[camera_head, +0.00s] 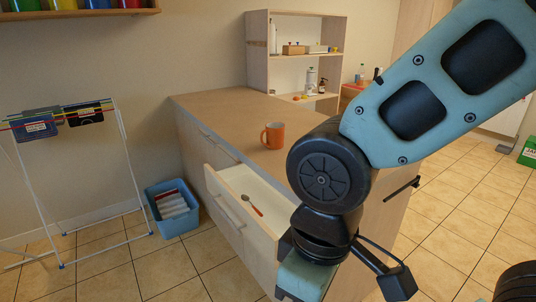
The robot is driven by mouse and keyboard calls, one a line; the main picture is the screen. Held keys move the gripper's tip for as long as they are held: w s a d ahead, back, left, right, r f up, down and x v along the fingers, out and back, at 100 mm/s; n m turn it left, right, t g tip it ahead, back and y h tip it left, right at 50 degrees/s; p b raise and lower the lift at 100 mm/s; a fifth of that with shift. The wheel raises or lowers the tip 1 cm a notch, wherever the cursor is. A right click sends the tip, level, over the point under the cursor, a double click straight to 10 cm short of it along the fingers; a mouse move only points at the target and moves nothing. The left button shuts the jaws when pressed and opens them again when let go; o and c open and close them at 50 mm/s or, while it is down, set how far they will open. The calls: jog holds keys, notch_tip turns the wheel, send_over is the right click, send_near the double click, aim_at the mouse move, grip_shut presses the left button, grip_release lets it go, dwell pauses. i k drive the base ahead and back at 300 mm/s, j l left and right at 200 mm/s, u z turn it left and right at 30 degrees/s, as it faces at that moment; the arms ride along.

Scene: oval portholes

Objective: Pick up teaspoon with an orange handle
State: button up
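The teaspoon (257,210) lies in the open top drawer (226,190) of the wooden counter. Its bowl is greyish and points to the back left; its orange-red handle points to the front right. It lies flat on the pale drawer bottom, clear of my arm in the picture. My arm comes down from the upper right and covers the right part of the drawer.
An orange mug (273,135) stands on the counter top (215,105). A blue bin (174,222) with white items stands on the floor left of the counter. A white drying rack (130,160) is at far left. Shelves (296,24) stand behind. Tiled floor is open at right.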

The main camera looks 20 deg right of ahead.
aim_at(246, 198)
jog(key=i+j+z, duration=0.1)
jog(key=i, duration=0.4)
jog(key=i+j+z, duration=0.15)
jog(key=i+j, duration=0.15)
jog(key=i, duration=0.2)
